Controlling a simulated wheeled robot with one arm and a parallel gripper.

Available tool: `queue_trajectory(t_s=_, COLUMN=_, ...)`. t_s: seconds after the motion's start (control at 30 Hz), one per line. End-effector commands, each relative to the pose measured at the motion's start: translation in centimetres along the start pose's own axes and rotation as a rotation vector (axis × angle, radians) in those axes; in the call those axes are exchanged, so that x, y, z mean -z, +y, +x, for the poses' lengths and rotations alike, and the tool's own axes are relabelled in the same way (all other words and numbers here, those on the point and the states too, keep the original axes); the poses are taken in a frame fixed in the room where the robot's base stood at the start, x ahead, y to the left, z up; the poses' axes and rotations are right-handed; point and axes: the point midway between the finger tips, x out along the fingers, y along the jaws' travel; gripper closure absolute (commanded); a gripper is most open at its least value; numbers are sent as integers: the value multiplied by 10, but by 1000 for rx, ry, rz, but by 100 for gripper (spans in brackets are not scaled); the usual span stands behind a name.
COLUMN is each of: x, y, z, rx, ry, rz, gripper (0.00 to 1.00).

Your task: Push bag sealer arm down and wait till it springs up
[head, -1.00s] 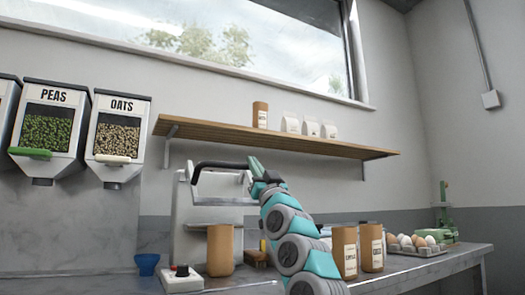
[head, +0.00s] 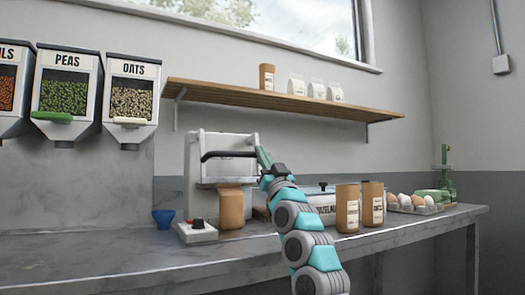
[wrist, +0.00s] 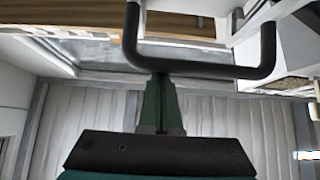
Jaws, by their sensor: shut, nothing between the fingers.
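The bag sealer (head: 196,168) is a white machine at the back of the counter. Its black arm handle (head: 228,154) juts forward, below the top of the machine body. A brown paper bag (head: 230,208) stands under it at the front, its top just below the sealer's jaw. My gripper (head: 262,156) is at the right end of the handle, shut with nothing between its fingers. In the wrist view, the green fingers (wrist: 160,105) are together and their tips meet the black handle bar (wrist: 205,70). I cannot tell how firmly they press.
A small white box with a dark knob (head: 198,231) and a blue cup (head: 163,219) stand left of the bag. Brown bags (head: 347,208) and a tray of eggs (head: 412,205) stand to the right. A shelf (head: 285,103) hangs above.

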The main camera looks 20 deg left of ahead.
Motion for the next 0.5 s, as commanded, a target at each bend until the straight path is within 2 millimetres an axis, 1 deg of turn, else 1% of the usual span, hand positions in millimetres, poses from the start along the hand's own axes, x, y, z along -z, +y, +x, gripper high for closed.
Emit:
queue_trajectory(t_s=0.03, x=-4, y=0, z=-2, rx=0, ry=-2, rz=0, gripper=100)
queue_trajectory(t_s=0.13, x=-6, y=0, z=-3, rx=0, ry=-1, rz=0, gripper=100)
queue_trajectory(t_s=0.5, x=-9, y=1, z=-4, rx=-1, ry=-2, rz=1, gripper=100)
